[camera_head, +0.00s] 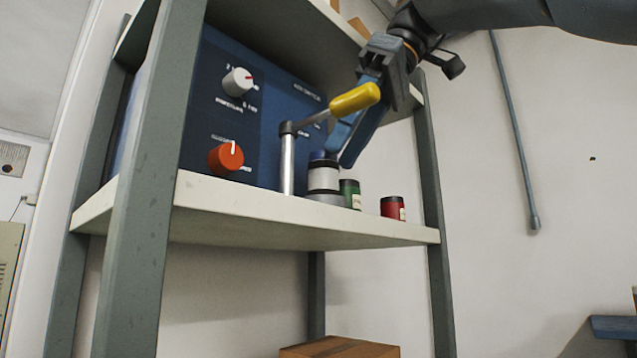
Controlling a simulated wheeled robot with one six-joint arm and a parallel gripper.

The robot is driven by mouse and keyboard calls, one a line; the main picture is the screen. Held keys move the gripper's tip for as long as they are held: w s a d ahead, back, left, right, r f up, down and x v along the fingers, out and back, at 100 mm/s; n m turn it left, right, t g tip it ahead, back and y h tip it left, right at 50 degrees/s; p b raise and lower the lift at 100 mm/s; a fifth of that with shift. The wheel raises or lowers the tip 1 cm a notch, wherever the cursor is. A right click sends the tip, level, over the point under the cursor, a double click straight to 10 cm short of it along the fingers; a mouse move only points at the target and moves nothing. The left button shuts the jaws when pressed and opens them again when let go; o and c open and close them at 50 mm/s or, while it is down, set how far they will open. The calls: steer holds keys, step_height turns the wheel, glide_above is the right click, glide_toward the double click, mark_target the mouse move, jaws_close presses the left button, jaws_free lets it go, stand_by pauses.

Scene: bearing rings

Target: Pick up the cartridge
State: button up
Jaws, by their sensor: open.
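A white cylinder with a dark blue top (323,176), which looks like the cartridge, stands upright on a grey round base (325,199) on the shelf. My gripper (339,156) comes down from the upper right. Its blue fingers are open, with the tips beside and partly behind the cylinder's top. I cannot tell whether they touch it or straddle it. The yellow lever handle (355,99) hides part of the fingers. A green cylinder (350,193) and a red one (392,207) stand to the right.
The lever's metal post (287,163) stands just left of the cylinder. Behind it is a blue panel (270,125) with a white knob (238,82) and an orange knob (226,157). Grey shelf uprights (435,190) and an upper shelf bound the space. The shelf's right end (424,234) is bare.

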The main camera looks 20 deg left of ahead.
mark_target(331, 173)
steer(key=shift+x, duration=2.8)
steer(key=shift+s+d, duration=0.15)
steer(key=c, duration=0.9)
steer(key=shift+c, duration=1)
